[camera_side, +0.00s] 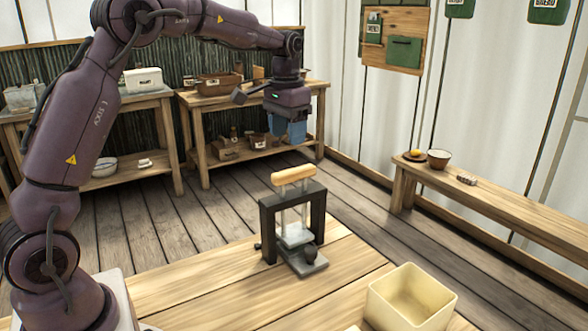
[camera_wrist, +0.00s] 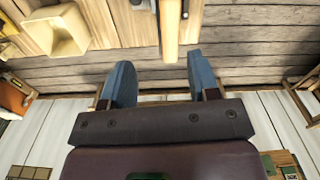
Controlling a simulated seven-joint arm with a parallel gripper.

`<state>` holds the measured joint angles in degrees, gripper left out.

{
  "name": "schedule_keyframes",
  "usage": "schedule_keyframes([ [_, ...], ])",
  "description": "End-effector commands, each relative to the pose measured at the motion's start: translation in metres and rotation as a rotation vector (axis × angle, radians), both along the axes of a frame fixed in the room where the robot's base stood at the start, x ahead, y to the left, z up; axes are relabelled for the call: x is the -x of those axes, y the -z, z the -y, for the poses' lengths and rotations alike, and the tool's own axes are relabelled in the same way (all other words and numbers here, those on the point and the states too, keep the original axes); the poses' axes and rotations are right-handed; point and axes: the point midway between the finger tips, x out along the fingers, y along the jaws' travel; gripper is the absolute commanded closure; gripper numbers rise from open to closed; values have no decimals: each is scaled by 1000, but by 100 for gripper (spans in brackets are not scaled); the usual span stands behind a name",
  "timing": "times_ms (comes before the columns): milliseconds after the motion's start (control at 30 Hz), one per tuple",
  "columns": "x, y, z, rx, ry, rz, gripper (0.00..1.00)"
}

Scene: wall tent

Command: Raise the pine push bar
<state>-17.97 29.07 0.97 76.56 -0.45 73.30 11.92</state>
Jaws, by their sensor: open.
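The pine push bar (camera_side: 293,174) is a light, rounded horizontal bar on two pale upright rods. It tops a small press with a dark frame (camera_side: 268,222) and a grey base, standing on the wooden table. The bar sits a little above the frame's top. My gripper (camera_side: 289,132) hangs above the bar in the side view, clear of it, with blue fingers pointing down. In the wrist view my gripper (camera_wrist: 161,75) is open and empty. The bar (camera_wrist: 170,30) appears there near the top, beyond the fingertips and roughly in line with the gap.
A cream open bin (camera_side: 410,300) stands on the table (camera_side: 230,285) right of the press; it also shows in the wrist view (camera_wrist: 55,30). Loaded workbenches (camera_side: 215,100) stand behind, and a bench (camera_side: 490,205) with a bowl runs along the right wall.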

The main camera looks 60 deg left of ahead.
Motion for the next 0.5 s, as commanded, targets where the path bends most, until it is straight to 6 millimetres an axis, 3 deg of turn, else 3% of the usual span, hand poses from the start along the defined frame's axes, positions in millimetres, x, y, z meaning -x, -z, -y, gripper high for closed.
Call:
schedule_keyframes([
  [100,-22,-1,-16,3,36,-12,45],
  [267,-30,-28,-17,-4,94,5,45],
  [500,-25,-6,-15,8,124,-23,45],
])
